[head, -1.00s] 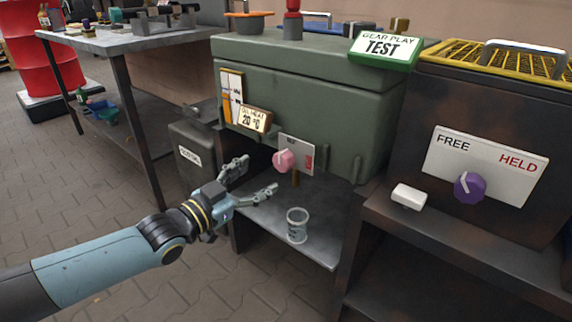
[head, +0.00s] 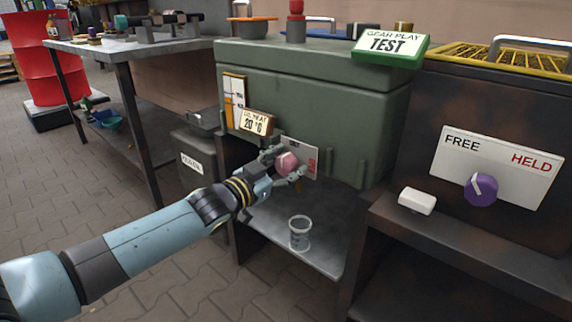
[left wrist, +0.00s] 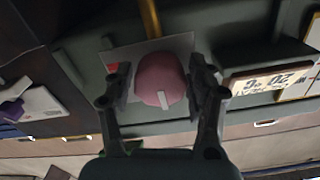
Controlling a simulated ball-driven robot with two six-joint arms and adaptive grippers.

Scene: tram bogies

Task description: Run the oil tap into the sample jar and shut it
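The pink tap knob (head: 287,162) sits on a pale plate (head: 312,155) at the front of the green tank. My left gripper (head: 288,166) is at the knob, with one finger on each side of it. In the left wrist view the knob (left wrist: 160,80) lies between the fingers, with what looks like a slim gap at each side. Its white mark points down in that upside-down view. The clear sample jar (head: 300,233) stands upright on the shelf below, apparently empty. My right gripper is out of view.
The green tank (head: 310,90) carries an oil heat card (head: 256,122) left of the knob. A dark stand with a purple knob (head: 481,188) and a white block (head: 417,200) is at right. The metal shelf (head: 330,262) is clear around the jar.

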